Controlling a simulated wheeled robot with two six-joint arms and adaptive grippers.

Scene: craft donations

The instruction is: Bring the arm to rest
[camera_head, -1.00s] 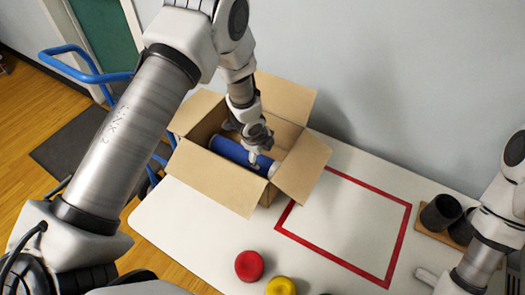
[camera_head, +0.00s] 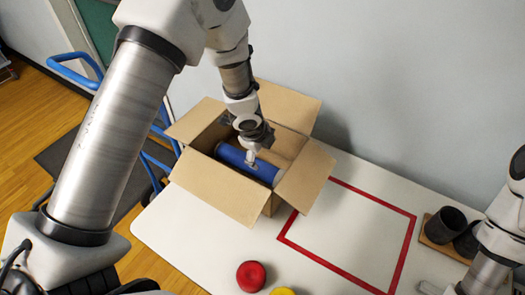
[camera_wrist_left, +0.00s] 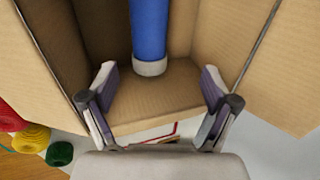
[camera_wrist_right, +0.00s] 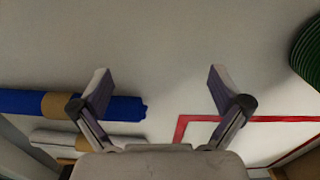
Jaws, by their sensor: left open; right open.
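My left gripper (camera_head: 251,158) is over the open cardboard box (camera_head: 222,190), at the blue roll inside it (camera_head: 232,156). In the left wrist view its jaws (camera_wrist_left: 158,80) are spread wide. The blue roll there (camera_wrist_left: 149,30) lies beyond the fingertips, with its pale end toward me and nothing gripped. My right gripper is mostly cut off at the bottom right of the head view. In the right wrist view its jaws (camera_wrist_right: 160,80) are open and empty above the white table (camera_wrist_right: 160,40).
A red square outline (camera_head: 345,187) on the table is empty. Dark cups on a wooden tray (camera_head: 436,240) stand at the right. Red (camera_head: 251,276) and yellow (camera_head: 283,291) yarn balls sit at the front. Another blue roll (camera_wrist_right: 125,107) shows in the right wrist view. Box flaps surround my left gripper.

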